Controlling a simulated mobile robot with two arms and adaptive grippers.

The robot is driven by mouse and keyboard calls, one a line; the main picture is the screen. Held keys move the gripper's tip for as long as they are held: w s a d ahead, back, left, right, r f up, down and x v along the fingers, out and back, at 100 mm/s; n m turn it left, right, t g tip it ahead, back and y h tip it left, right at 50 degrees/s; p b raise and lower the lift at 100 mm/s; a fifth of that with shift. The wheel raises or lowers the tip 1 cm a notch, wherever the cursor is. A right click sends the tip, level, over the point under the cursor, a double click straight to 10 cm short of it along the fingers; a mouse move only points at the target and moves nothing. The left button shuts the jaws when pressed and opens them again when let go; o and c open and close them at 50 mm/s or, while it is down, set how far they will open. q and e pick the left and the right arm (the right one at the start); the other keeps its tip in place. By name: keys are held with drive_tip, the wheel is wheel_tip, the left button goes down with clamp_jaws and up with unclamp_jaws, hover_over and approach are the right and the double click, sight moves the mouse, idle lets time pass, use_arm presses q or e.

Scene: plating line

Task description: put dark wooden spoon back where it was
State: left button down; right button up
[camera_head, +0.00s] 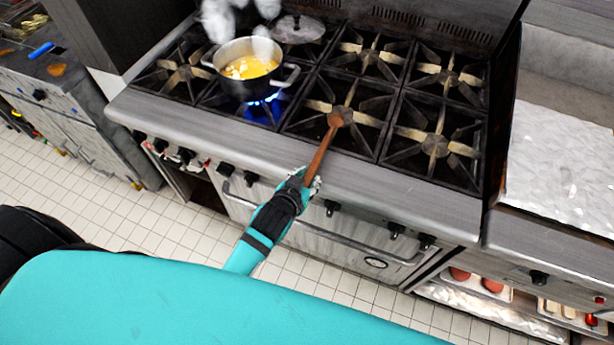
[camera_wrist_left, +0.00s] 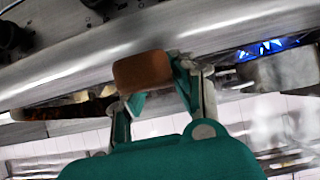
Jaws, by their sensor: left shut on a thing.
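The dark wooden spoon (camera_head: 321,153) is held by its handle in my left gripper (camera_head: 306,181), which is shut on it. Its bowl end points away from me, over the black grate of a front burner. Whether the bowl touches the grate I cannot tell. In the left wrist view the brown handle end (camera_wrist_left: 142,69) shows between the fingers of my left gripper (camera_wrist_left: 158,78), in front of the stove's steel front edge. My right gripper is not in view.
A steaming steel pot (camera_head: 237,77) with yellow food stands over a lit blue flame (camera_head: 262,103). A lid (camera_head: 299,29) lies on a back burner. The stove's steel front ledge (camera_head: 240,134) is clear. A counter (camera_head: 40,65) with a blue-handled tool stands at left.

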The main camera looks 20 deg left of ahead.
use_arm(q)
drive_tip(key=shift+f, duration=0.2)
drive_tip(key=c, duration=1.1)
unclamp_jaws()
drive_tip(key=shift+r, duration=0.1)
drive_tip(key=shift+s+r, duration=0.15)
drive_tip(key=shift+r, duration=0.05)
drive_tip(key=b+v, duration=0.2)
drive_tip(key=v, duration=0.9)
drive_tip(key=shift+s+r, duration=0.15)
drive_tip(key=shift+s, duration=0.2)
drive_tip(key=shift+a, duration=0.1)
